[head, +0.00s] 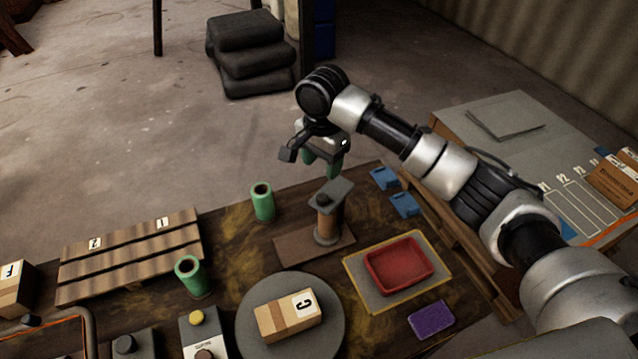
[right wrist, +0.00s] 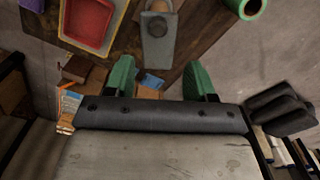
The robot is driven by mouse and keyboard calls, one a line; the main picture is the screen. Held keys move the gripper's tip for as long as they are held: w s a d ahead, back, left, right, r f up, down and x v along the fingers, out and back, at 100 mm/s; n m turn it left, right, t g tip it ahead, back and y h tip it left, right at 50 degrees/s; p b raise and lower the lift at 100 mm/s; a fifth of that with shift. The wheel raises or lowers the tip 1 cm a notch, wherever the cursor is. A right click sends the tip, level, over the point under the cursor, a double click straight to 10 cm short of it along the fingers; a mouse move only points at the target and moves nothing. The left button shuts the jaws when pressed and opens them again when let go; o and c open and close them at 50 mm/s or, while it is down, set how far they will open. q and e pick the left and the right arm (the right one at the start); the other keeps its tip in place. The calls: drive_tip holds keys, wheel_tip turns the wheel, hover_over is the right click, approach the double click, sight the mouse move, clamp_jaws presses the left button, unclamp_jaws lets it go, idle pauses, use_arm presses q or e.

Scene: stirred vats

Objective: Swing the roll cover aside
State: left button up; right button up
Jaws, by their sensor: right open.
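The roll cover (head: 338,190) is a grey plate with a dark round knob, lying on top of a brown roll (head: 327,225) that stands upright on a brown base board (head: 290,249). In the right wrist view the cover (right wrist: 159,48) shows beyond the fingertips, at the top middle. My right gripper (head: 322,167) has green fingers, points down and is open and empty. It is just behind and above the cover in the head view, apart from it as far as I can tell. My left gripper is not in view.
A red tray (head: 398,262) on a yellow-edged board is right of the roll. Green cylinders (head: 262,202) stand to its left. A carton marked C (head: 288,315) lies on a grey disc in front. Small blue blocks (head: 404,205) lie right, near my right arm.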

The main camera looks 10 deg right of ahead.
sight(322, 195)
drive_tip(key=f, duration=0.4)
drive_tip(key=shift+s+p, duration=0.25)
drive_tip(key=shift+p, duration=0.1)
wheel_tip(322, 195, down, 5)
drive_tip(key=shift+w+f, duration=0.1)
drive_tip(key=shift+f, duration=0.1)
drive_tip(key=shift+f+p, duration=0.3)
drive_tip(key=shift+f, duration=0.25)
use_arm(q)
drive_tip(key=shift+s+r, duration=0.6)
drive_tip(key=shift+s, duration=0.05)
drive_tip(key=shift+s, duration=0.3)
use_arm(e)
clamp_jaws()
